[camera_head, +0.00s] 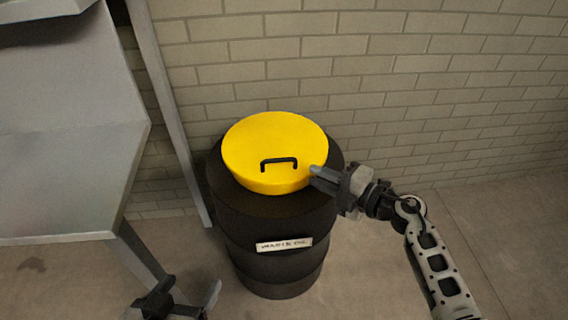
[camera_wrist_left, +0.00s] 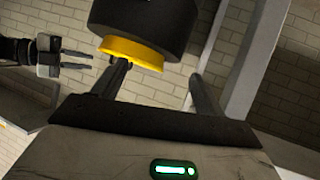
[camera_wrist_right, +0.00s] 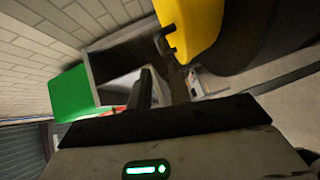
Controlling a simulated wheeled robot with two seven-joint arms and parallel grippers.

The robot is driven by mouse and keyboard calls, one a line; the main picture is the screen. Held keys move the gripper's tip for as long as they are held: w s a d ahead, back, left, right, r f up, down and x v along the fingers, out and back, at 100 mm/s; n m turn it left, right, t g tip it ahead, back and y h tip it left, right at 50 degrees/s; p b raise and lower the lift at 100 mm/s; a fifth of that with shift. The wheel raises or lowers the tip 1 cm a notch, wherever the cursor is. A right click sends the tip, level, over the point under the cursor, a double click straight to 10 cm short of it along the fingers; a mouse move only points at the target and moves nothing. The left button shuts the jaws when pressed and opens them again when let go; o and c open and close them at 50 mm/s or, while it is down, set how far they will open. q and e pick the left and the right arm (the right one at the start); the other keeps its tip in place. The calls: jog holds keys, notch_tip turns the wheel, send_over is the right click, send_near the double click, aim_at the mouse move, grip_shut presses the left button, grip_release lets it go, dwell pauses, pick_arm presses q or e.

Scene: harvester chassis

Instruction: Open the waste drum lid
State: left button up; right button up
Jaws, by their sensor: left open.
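The waste drum (camera_head: 275,230) is a black barrel with a white label on its front, standing on the floor by the brick wall. Its round yellow lid (camera_head: 255,140) sits flat on top, with a black bar handle (camera_head: 279,163) near the front. My right gripper (camera_head: 316,178) is at the lid's right front rim; I cannot tell if it touches. Its two fingers show a narrow gap in the left wrist view (camera_wrist_left: 77,59), with nothing seen between them. My left gripper (camera_head: 185,300) is open and empty, low in front of the drum to the left. The drum appears inverted in the left wrist view (camera_wrist_left: 140,25).
A grey metal bench or panel (camera_head: 70,130) with slanted legs stands left of the drum. The brick wall (camera_head: 420,80) is close behind it. The floor to the right is clear. A green box (camera_wrist_right: 72,95) and a grey open container (camera_wrist_right: 125,50) show in the right wrist view.

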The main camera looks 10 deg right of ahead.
aim_at(281, 161)
jog(key=b+x, duration=0.1)
jog(key=x, duration=0.9)
jog(key=shift+w+b, duration=0.1)
jog(key=shift+b, duration=0.3)
grip_shut()
